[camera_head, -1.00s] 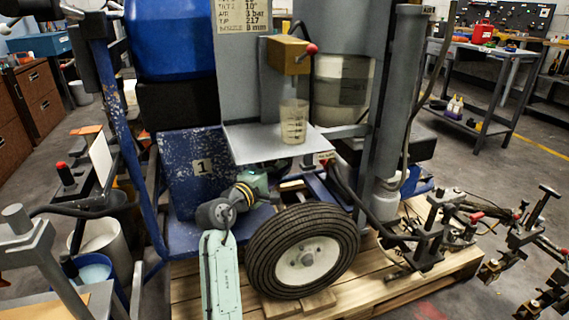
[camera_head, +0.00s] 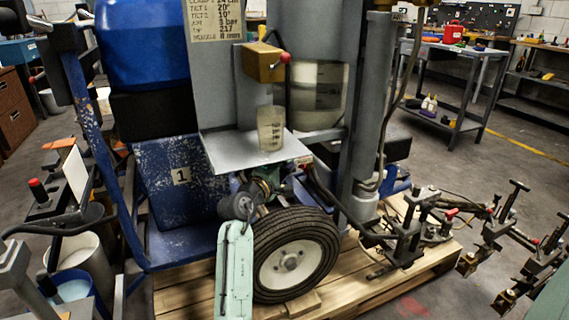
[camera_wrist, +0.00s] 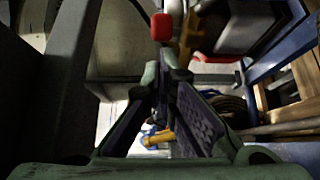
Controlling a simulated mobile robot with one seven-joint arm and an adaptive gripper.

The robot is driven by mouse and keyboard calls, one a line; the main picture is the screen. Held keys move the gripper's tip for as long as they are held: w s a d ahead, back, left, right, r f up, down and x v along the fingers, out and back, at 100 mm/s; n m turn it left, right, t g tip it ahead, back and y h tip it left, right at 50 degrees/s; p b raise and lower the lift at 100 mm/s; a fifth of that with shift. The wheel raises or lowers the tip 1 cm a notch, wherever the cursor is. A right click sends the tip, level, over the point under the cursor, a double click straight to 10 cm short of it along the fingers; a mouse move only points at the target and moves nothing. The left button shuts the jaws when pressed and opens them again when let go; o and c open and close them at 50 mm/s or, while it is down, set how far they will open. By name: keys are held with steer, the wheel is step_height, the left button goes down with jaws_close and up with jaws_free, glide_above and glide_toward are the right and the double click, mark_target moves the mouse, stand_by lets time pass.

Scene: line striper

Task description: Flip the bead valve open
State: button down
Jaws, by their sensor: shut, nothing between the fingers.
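In the head view my gripper (camera_head: 264,186) is below the small metal shelf of the striper, above the tyre, partly hidden by my arm. In the wrist view my gripper (camera_wrist: 168,74) is shut and empty, its green fingertips together. A red knob (camera_wrist: 162,27) shows just beyond the fingertips; I cannot tell whether they touch it. In the head view a small red-marked part (camera_head: 303,160) sits under the shelf's right edge, close to my gripper. A brass block with a red-tipped lever (camera_head: 264,62) is higher up. I cannot tell for certain which one is the bead valve.
The metal shelf (camera_head: 235,153) is close above my gripper and holds a clear measuring cup (camera_head: 270,128). The wheel (camera_head: 296,254) is just below, on a wooden pallet (camera_head: 340,291). A blue frame post (camera_head: 102,150) stands left, and a grey column (camera_head: 372,100) right.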

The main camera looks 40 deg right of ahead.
steer(key=shift+s+r+p, duration=0.1)
steer(key=shift+p, duration=0.3)
steer(key=shift+s+n+t+p, duration=0.15)
steer(key=shift+n+t+p, duration=0.2)
steer(key=shift+p, duration=0.4)
steer(key=shift+s+d+t+y+p, duration=0.1)
steer(key=shift+s+t+y+p, duration=0.05)
steer(key=shift+t+y+p, duration=0.2)
